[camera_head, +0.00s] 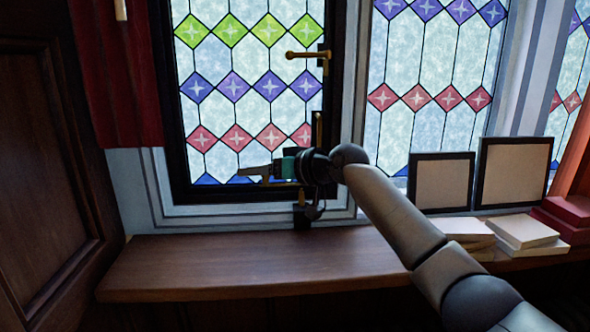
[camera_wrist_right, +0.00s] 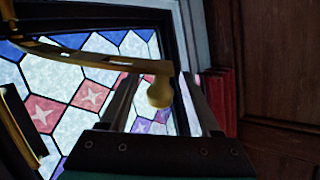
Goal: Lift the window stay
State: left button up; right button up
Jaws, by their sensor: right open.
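The window stay (camera_wrist_right: 95,60) is a brass bar with holes and a rounded knob at its end. It crosses the upper left of the right wrist view, and its knob end lies between the fingers of my right gripper (camera_wrist_right: 163,95). The fingers are apart, with visible space around the knob. In the head view my right gripper (camera_head: 255,172) points left, low in front of the dark-framed window (camera_head: 182,175). There the stay is mostly hidden by the gripper and wrist. My left gripper is not in view.
A brass window handle (camera_head: 305,55) sits higher on the frame. The wooden sill (camera_head: 240,262) below is clear on the left. Framed panels (camera_head: 513,172) and books (camera_head: 525,232) stand at right. A red curtain (camera_head: 115,90) and dark wood panelling (camera_head: 35,180) are at left.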

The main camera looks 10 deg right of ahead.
jog(key=b+v, duration=0.3)
jog(key=v, duration=1.1)
jog(key=shift+f, duration=0.1)
